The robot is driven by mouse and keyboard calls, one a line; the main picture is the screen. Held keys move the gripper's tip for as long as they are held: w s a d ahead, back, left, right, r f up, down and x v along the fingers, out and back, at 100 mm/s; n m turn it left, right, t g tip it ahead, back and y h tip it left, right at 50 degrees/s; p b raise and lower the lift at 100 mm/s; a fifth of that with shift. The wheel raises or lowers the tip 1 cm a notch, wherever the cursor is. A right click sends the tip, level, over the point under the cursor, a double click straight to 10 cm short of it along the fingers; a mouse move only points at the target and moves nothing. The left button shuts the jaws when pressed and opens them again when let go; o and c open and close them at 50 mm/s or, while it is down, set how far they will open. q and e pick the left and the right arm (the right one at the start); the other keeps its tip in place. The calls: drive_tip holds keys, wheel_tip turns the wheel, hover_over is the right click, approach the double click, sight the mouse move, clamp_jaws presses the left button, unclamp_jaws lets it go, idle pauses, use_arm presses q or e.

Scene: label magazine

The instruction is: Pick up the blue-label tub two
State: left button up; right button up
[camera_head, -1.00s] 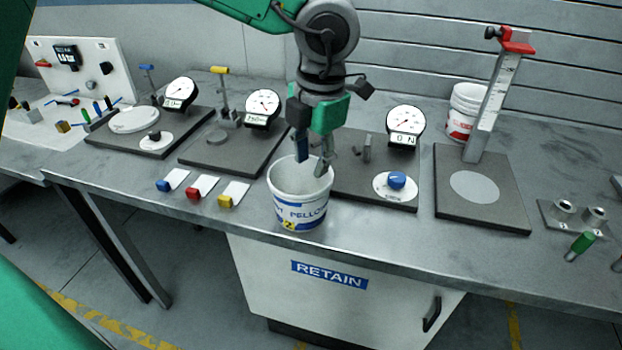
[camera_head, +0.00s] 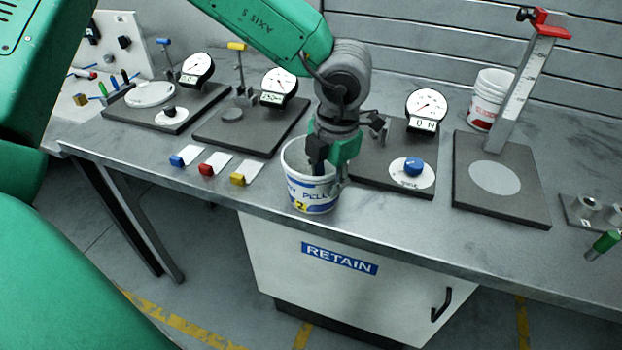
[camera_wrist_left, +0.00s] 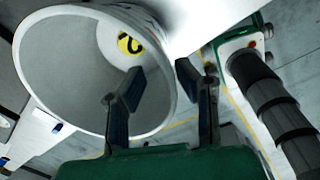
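The blue-label tub (camera_head: 312,196) is a white open tub with blue lettering and a yellow "2" sticker. It stands upright at the bench's front edge, below the left gripper. The left gripper (camera_head: 330,168) points down over the tub's right rim. In the left wrist view, the left gripper (camera_wrist_left: 166,78) is open across the wall of the tub (camera_wrist_left: 60,70). One finger is inside the mouth and the other is outside, with a gap between the tips. Part of the rim is hidden behind the gripper in the head view. The right gripper is not in view.
A white tub with a red label (camera_head: 487,97) stands at the back right beside a tall post stand (camera_head: 515,95). Dial gauges on dark plates (camera_head: 250,125) stand behind. Blue, red and yellow clips (camera_head: 206,169) lie left of the tub. A blue knob (camera_head: 413,166) is at right.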

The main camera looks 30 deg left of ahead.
use_arm(q)
drive_tip(key=shift+d+f, duration=0.25)
drive_tip(key=shift+f, duration=0.35)
drive_tip(key=shift+d+f, duration=0.2)
drive_tip(key=shift+f, duration=0.4)
drive_tip(key=shift+d, duration=0.3)
drive_tip(key=shift+a, duration=0.15)
clamp_jaws()
drive_tip(key=shift+a+f, duration=0.1)
drive_tip(key=shift+a, duration=0.4)
